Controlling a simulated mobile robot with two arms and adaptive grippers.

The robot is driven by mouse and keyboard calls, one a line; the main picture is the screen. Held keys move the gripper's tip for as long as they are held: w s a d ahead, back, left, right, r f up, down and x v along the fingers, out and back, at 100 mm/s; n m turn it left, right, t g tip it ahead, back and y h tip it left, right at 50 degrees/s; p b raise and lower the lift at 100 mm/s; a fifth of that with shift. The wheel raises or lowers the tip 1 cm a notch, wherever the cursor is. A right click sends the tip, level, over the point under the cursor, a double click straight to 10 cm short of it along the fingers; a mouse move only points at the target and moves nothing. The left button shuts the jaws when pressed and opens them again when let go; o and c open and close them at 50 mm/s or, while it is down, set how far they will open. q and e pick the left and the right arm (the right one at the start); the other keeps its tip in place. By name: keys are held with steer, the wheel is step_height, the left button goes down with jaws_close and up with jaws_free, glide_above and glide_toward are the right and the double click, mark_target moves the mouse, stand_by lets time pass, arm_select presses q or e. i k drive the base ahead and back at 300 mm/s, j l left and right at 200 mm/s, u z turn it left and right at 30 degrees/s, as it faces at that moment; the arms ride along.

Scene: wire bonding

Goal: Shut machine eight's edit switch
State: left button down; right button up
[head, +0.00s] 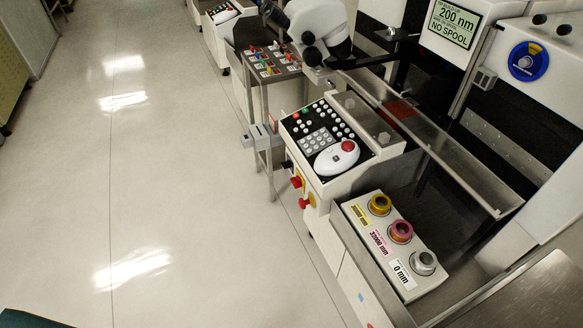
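A wire bonding machine stands at the right with a sloped black control panel (325,128) of several small buttons, a grey keypad (316,144) and a white hand controller with a red top (338,156). Red knobs (306,202) sit on its front left side, one on a yellow base (296,182). I cannot tell which control is the edit switch or how it is set, and I read no machine number. A screen (452,22) above shows "200 nm" and "NO SPOOL". Neither of my grippers is in view.
A white spool holder (362,212) with three spools, labels including "32000 mm" and "0 mm", lies front right. A small table (272,66) with coloured parts stands behind the panel. More machines (222,14) line up beyond. The pale floor (170,170) at left is clear.

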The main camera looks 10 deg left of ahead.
mark_target(286, 165)
steer(key=j+z, duration=0.1)
steer(key=z, duration=0.35)
steer(key=i+j+z, duration=0.1)
steer(key=z, duration=0.35)
steer(key=j+z, duration=0.25)
steer(key=z, duration=0.2)
steer(key=j+z, duration=0.15)
steer(key=j, duration=0.25)
steer(key=j+z, duration=0.2)
steer(key=j, duration=0.25)
steer(key=j+z, duration=0.15)
steer(key=j, duration=0.25)
steer(key=k+j+z, duration=0.15)
steer(key=j, duration=0.25)
steer(key=k+j+z, duration=0.2)
steer(key=j, duration=0.2)
steer(key=j+z, duration=0.15)
steer(key=j, duration=0.25)
steer(key=k+j+z, duration=0.15)
steer(key=j, duration=0.25)
